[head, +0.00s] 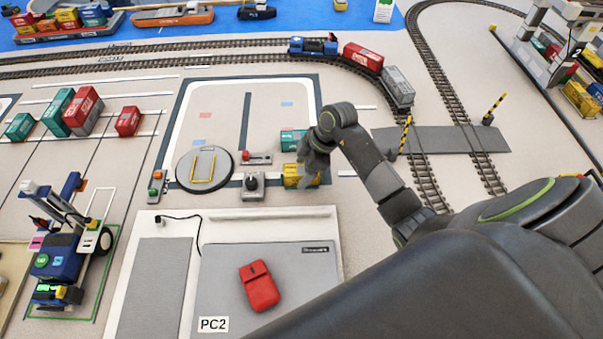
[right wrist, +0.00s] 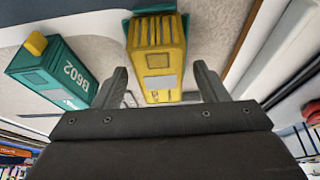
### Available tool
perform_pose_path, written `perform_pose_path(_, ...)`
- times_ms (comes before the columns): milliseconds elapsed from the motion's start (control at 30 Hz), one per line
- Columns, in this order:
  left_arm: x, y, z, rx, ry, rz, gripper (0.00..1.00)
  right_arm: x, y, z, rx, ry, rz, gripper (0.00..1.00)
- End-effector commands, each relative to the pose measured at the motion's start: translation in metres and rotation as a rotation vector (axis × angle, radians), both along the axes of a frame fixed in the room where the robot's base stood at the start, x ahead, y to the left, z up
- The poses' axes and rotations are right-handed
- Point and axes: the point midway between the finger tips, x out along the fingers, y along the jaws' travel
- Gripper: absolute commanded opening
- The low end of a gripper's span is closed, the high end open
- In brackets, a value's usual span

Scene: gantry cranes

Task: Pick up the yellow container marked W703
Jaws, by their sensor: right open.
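The yellow container (head: 293,181) stands at the lower right edge of the white-outlined pad in the head view, partly covered by my right gripper (head: 314,168). In the right wrist view the yellow container (right wrist: 157,62) is upper centre, with one finger of my right gripper (right wrist: 162,86) on each side. The jaws are open, with visible gaps on both sides of it. Its near end reaches between the fingertips; its marking is not readable. My left gripper is not in view.
A teal container (head: 293,140) stands close behind; it reads B602 in the right wrist view (right wrist: 58,75). A joystick box (head: 254,184) and a round turntable (head: 205,169) are to the left.

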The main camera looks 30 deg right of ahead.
Motion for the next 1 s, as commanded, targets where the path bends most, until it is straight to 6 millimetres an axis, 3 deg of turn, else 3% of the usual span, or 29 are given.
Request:
perform_pose_path(267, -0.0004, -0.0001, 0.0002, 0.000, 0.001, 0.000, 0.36, -0.0002, 0.0001, -0.0009, 0.000, 0.001, 0.000, 0.66)
perform_pose_path(667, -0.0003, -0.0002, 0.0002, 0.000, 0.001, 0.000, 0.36, -0.0002, 0.0002, -0.0007, 0.000, 0.001, 0.000, 0.17)
perform_pose_path(1000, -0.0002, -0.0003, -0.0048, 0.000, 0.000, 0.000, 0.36, 0.0004, 0.0002, 0.0047, 0.000, -0.002, 0.002, 0.16)
